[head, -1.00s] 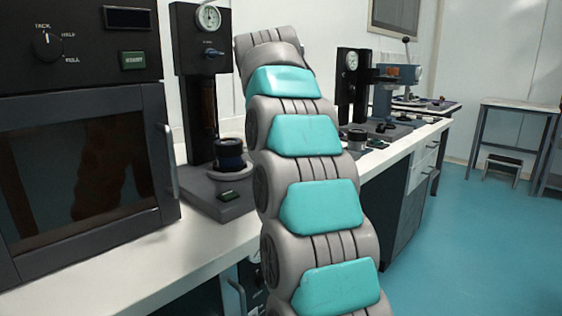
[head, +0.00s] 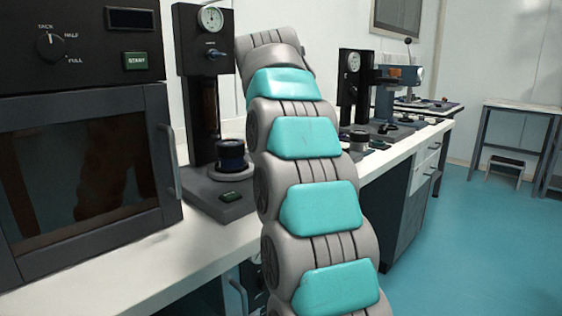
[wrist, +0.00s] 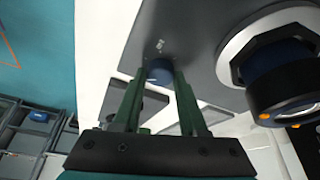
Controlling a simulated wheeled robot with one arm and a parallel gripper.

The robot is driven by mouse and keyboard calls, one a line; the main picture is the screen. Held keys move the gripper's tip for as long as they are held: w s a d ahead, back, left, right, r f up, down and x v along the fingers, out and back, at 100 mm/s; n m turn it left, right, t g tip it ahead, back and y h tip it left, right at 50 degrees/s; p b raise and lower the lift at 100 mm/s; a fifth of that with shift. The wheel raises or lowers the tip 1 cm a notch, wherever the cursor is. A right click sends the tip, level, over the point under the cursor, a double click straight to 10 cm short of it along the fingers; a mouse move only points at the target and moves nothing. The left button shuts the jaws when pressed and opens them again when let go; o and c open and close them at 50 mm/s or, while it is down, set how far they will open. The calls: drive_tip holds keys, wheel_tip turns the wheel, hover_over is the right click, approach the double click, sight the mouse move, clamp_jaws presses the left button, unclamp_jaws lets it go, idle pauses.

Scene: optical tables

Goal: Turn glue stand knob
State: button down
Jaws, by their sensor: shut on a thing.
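In the wrist view, my gripper (wrist: 162,82) has its green fingers closed around a small blue round knob (wrist: 160,71) on a dark grey panel (wrist: 190,35). Part of the knob is covered by the fingers. In the head view, my gripper is hidden behind my arm. A dark stand (head: 204,90) with a round gauge (head: 211,18) and a small blue knob (head: 216,54) below it stands left of my arm. I cannot tell from the head view which stand my gripper touches.
A black and blue cylinder (wrist: 285,80) sits in a pale ring close to the gripper's right. An oven-like box (head: 85,150) fills the left of the bench.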

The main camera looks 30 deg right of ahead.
drive_tip(key=shift+m, duration=0.6)
drive_tip(key=shift+c, duration=2.2)
unclamp_jaws()
